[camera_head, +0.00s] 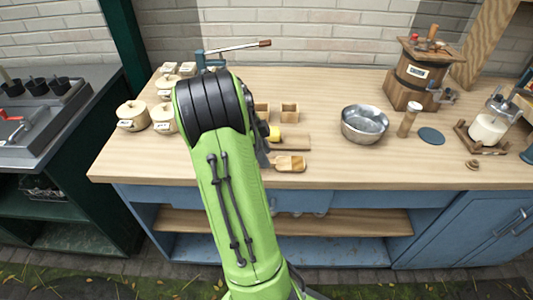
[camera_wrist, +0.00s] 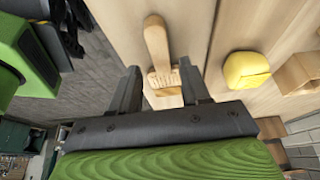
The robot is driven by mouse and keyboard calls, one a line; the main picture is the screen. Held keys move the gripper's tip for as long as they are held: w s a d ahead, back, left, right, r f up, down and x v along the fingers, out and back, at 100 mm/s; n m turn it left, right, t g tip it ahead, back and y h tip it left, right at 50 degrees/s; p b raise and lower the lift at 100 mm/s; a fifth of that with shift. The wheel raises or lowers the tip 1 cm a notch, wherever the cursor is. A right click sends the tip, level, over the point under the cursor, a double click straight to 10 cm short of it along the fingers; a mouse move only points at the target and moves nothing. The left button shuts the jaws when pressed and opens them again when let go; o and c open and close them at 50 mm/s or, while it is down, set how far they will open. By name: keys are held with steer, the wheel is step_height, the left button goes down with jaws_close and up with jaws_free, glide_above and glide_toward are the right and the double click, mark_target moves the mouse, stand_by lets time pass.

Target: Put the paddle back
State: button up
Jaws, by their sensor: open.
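The wooden paddle (camera_wrist: 156,42) lies on the worktop in the wrist view, its handle toward the top and its ridged end between my fingers. In the head view a wooden piece that looks like the paddle (camera_head: 291,163) lies near the front edge of the counter, beside my arm. My gripper (camera_wrist: 158,80) is open, with one dark finger on each side of the ridged end. I cannot tell whether the fingers touch it. In the head view my arm hides most of the gripper.
A yellow block (camera_wrist: 245,70) sits beside the paddle, near a wooden board (camera_head: 293,142). Small wooden boxes (camera_head: 290,110) stand behind. A metal bowl (camera_head: 364,124) is to the right, lidded pots (camera_head: 132,115) to the left. The counter's front right is fairly clear.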

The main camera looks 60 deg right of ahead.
steer(key=w+a+r+n+t+p, duration=0.1)
steer(key=w+a+r+n+p, duration=0.2)
steer(key=r, duration=0.4)
steer(key=w+a+r+n+t, duration=0.1)
steer(key=w+a+r+n, duration=0.1)
steer(key=a+r+n, duration=0.3)
steer(key=s+a+r+n+t+y, duration=0.15)
steer(key=s+a+n+t, duration=0.3)
steer(key=a+n, duration=0.75)
steer(key=s+a+r+n+t, duration=0.25)
steer(key=s+a+n, duration=0.25)
steer(key=a+n, duration=0.8)
steer(key=r+p, duration=0.1)
steer(key=p, duration=0.1)
steer(key=a+r+m+p, duration=0.1)
steer(key=r+p, duration=0.1)
steer(key=r+m+p, duration=0.1)
steer(key=r+p, duration=0.1)
steer(key=shift+w+a+t, duration=0.25)
steer(key=shift+w+t, duration=0.05)
